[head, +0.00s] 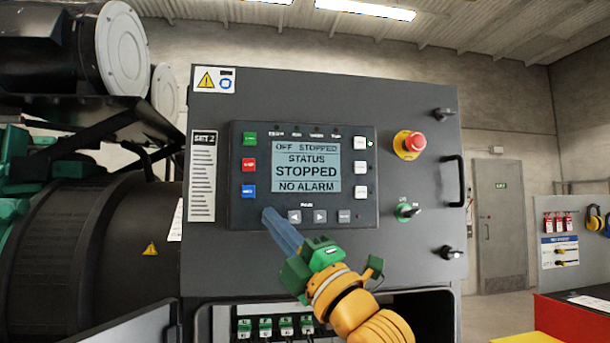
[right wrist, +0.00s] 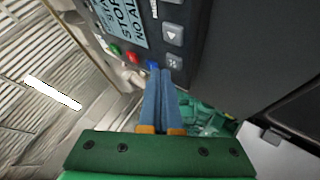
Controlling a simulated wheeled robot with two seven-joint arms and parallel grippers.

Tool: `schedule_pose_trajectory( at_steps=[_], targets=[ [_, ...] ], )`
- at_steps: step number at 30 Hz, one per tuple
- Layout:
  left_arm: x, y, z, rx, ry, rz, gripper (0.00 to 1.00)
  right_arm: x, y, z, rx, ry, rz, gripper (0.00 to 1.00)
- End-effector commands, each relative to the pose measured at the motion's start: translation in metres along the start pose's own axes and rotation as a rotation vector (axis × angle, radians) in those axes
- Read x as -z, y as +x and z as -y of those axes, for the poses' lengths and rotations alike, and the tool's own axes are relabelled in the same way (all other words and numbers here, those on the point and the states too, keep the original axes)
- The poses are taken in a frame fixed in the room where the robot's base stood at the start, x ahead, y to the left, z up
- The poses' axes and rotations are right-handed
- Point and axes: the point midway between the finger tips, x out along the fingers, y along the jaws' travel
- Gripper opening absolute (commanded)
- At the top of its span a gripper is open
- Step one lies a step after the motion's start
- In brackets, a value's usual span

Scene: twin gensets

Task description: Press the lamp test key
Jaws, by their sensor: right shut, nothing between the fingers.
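The genset controller panel (head: 236,222) is a dark unit with a lit screen (head: 306,167) reading STOPPED and NO ALARM. A green key (head: 249,138), a red key (head: 249,165) and a blue key (head: 249,191) run down its left side. White keys (head: 360,143) run down the right, and arrow keys (head: 294,217) sit below the screen. The key labels are too small to tell which is lamp test. My right gripper (head: 268,214) is shut and empty, its blue fingertips near the panel's lower left, below the blue key. In the right wrist view the fingertips (right wrist: 158,73) appear close to the blue key (right wrist: 152,65); contact is unclear.
A red emergency stop (head: 409,144), a green-ringed switch (head: 407,211) and a black handle (head: 453,181) are on the cabinet to the right. Below is an open compartment with several green breakers (head: 265,328). An open door (head: 125,328) juts out at lower left.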

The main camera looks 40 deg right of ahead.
Motion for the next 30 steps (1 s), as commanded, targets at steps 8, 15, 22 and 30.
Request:
schedule_pose_trajectory(
  at_steps=[8,15,22,30],
  targets=[
    [0.0001,-0.0017,0.0001,0.0,0.0,0.0,0.4,-0.0015,0.002,0.0014,0.0,0.0,0.0,0.0],
    [0.0002,-0.0029,0.0002,0.0,0.0,0.0,0.4,-0.0024,0.0034,0.0019,0.0,0.0,0.0,0.0],
    [0.0004,-0.0044,0.0003,0.0,0.0,0.0,0.4,-0.0039,0.0054,0.0035,0.001,0.0,0.0,0.0],
    [0.0006,-0.0062,0.0003,0.0,0.0,0.0,0.4,-0.0055,0.0077,0.0049,0.0,0.0,0.0,0.0]
  ],
)
